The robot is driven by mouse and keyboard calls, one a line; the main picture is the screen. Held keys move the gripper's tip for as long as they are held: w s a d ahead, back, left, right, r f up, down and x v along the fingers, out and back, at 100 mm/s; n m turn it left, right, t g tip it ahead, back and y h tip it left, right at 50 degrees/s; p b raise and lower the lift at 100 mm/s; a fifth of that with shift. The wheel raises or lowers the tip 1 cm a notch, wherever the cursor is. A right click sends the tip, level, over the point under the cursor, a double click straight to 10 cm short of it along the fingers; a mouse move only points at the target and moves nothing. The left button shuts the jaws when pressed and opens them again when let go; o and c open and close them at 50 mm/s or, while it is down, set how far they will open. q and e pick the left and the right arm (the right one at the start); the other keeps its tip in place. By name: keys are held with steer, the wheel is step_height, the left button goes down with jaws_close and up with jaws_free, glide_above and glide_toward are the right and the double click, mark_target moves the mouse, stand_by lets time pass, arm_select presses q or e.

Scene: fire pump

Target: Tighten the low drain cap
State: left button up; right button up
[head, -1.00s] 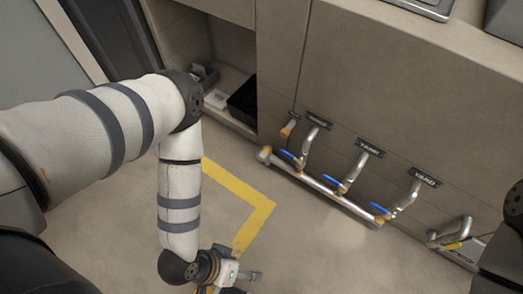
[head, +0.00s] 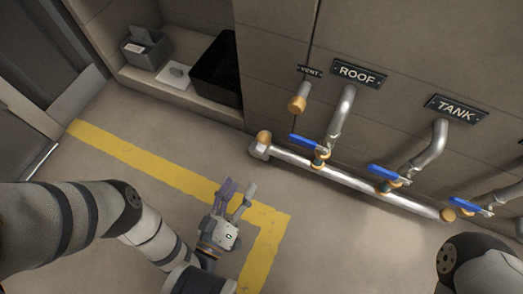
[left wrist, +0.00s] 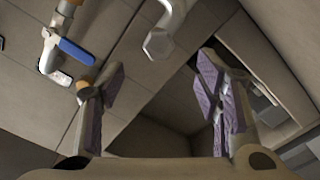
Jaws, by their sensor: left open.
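The low drain cap appears to be the silver hex cap (head: 258,150) at the left end of the low pipe, near the floor beside a brass fitting. In the left wrist view, the hex cap (left wrist: 158,44) shows ahead, in the gap between my fingers. My left gripper (head: 238,190) is open and empty over the yellow floor line, short of the cap and apart from it. Its purple-padded fingers (left wrist: 160,92) stand wide in the wrist view. My right gripper is out of view.
The low silver pipe (head: 340,182) runs along the wall with several blue-handled valves (head: 387,172). A brass-tipped vent pipe (head: 297,103) hangs above the cap. A black bin (head: 216,70) and grey box (head: 147,48) sit in the recess. Floor before the cap is clear.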

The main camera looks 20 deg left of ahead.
mark_target(256, 155)
arm_select(q)
steer(key=w+b, duration=0.1)
steer(key=w, duration=0.5)
steer(key=w+b, duration=0.2)
steer(key=w, duration=0.4)
steer(key=shift+d+r, duration=0.15)
steer(key=shift+s, duration=0.1)
steer(key=c, duration=1.2)
